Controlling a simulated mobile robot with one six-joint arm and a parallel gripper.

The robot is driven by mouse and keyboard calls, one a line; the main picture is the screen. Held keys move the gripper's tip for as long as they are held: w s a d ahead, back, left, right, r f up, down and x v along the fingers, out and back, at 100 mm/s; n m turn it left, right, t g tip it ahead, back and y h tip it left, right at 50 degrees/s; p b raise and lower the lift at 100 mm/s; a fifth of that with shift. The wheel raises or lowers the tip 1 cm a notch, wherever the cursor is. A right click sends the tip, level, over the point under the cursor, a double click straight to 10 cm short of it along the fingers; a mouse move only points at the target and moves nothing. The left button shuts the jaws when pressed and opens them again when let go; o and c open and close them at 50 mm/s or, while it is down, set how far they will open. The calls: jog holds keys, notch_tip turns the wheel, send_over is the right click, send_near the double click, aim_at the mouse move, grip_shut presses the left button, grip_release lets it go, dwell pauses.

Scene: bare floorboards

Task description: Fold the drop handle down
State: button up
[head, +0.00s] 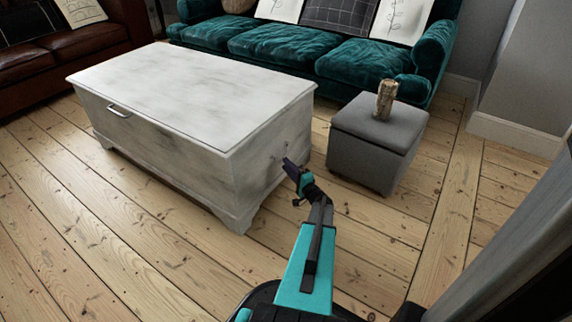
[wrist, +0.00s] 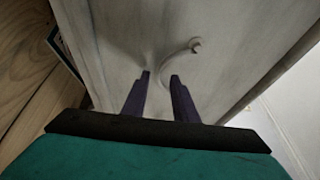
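A pale, whitewashed chest (head: 190,95) stands on the floorboards, and its end panel fills much of the wrist view (wrist: 110,40). On that panel is a drop handle, a thin curved bar in the same pale tone, with a round mount (wrist: 195,44) at one end. The bar curves from the mount toward my fingertips; its other end is hard to make out. My gripper (head: 288,163) is at this end panel. In the wrist view its two dark fingers (wrist: 160,76) are a little apart, close to the bar. I see nothing clearly clamped between them.
Another metal handle (head: 119,111) is on the chest's long front side. A grey ottoman (head: 370,150) with a wooden ornament (head: 386,99) stands to the right of the chest. A teal sofa (head: 285,43) is behind. Floor between chest and ottoman is narrow; the front-left floor is clear.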

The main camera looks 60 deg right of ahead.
jog(key=r+p+v, duration=0.1)
jog(key=p+v, duration=0.2)
jog(key=v, duration=0.8)
jog(key=shift+s+a+f, duration=0.15)
jog(key=shift+s+f, duration=0.15)
jog(key=shift+f, duration=0.15)
grip_shut()
jog(key=s+a+f+n+g+y, duration=0.1)
jog(key=a+f+g+y, duration=0.35)
jog(key=f+g, duration=0.25)
jog(key=w+d+r+n+g+h+p, duration=0.1)
jog(key=w+d+r+n+g, duration=0.1)
jog(key=r, duration=0.7)
jog(key=w+d+r+n+g+h+p, duration=0.1)
jog(key=w+d+r+n+g+p, duration=0.1)
jog(key=r, duration=0.7)
jog(key=shift+d+n, duration=0.7)
jog(key=shift+d, duration=0.25)
